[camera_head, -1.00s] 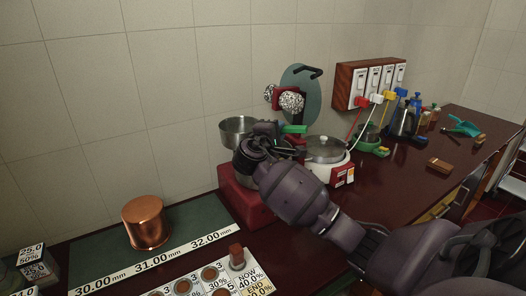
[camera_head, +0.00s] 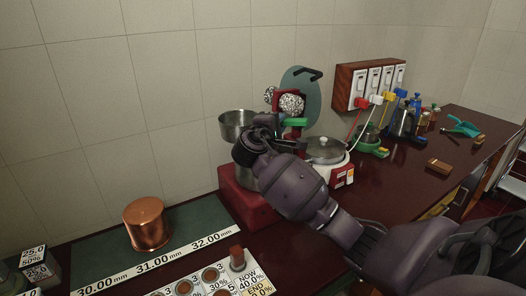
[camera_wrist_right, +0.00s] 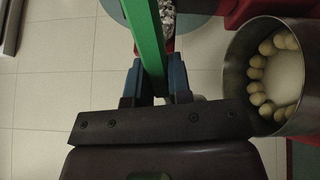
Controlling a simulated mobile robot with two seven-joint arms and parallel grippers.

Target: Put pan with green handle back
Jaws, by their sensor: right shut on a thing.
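The green handle (camera_head: 296,122) shows in the head view just right of my right gripper (camera_head: 270,127). In the right wrist view the green handle (camera_wrist_right: 145,38) runs up and out of the frame from between the two fingers of my right gripper (camera_wrist_right: 153,75). That gripper is shut on it. My left gripper is not in view.
A steel pot (camera_head: 236,121) stands close left of my gripper; in the wrist view the pot (camera_wrist_right: 236,75) holds several pale balls. Nearby are a red base (camera_head: 240,201), foil balls (camera_head: 291,104), a lidded pot (camera_head: 324,149) and a copper pot (camera_head: 147,222). A wall socket board (camera_head: 346,90) is behind.

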